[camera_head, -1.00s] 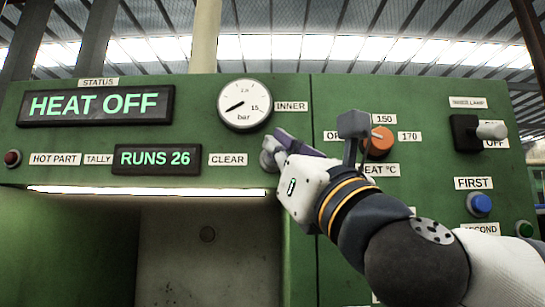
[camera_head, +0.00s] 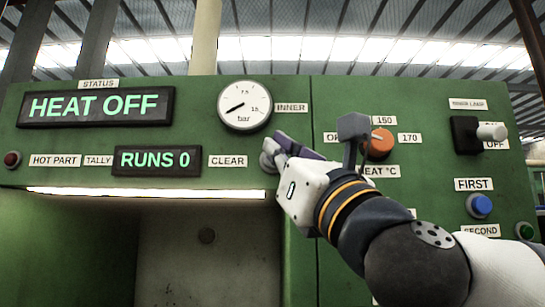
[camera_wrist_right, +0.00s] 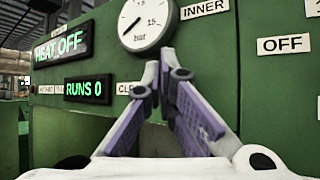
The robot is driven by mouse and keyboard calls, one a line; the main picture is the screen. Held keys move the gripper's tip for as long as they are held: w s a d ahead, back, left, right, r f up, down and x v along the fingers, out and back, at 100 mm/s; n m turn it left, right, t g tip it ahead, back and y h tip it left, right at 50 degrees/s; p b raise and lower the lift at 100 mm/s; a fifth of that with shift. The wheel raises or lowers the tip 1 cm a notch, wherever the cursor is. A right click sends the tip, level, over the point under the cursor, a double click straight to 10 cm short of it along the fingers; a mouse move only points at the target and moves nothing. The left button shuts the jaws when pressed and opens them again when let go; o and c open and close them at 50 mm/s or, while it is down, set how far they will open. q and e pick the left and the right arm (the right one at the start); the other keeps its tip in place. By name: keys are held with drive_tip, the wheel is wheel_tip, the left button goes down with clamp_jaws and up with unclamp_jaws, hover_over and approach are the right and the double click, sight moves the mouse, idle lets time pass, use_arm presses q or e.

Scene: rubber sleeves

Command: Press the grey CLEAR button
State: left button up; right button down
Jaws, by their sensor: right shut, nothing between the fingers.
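The grey CLEAR button (camera_head: 267,161) is on the green panel, right of the CLEAR label (camera_head: 228,160). Most of it is hidden behind my right gripper (camera_head: 276,142), which is shut and empty with its tips at the button. I cannot tell from the head view whether they touch it. In the right wrist view the shut purple fingers (camera_wrist_right: 166,55) meet at the panel below the gauge, and the button is hidden behind them. The tally display (camera_head: 157,160) reads RUNS 0. My left gripper is not in view.
The status display (camera_head: 96,106) reads HEAT OFF. A round bar gauge (camera_head: 245,105) sits just above the gripper. An orange heat knob (camera_head: 379,143), a lever switch (camera_head: 480,132), a blue button (camera_head: 479,205) and a green button (camera_head: 525,230) are to the right. An open bay (camera_head: 207,265) lies below.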

drive_tip(key=shift+s, duration=0.45)
drive_tip(key=shift+s+p, duration=0.45)
drive_tip(key=shift+s, duration=2)
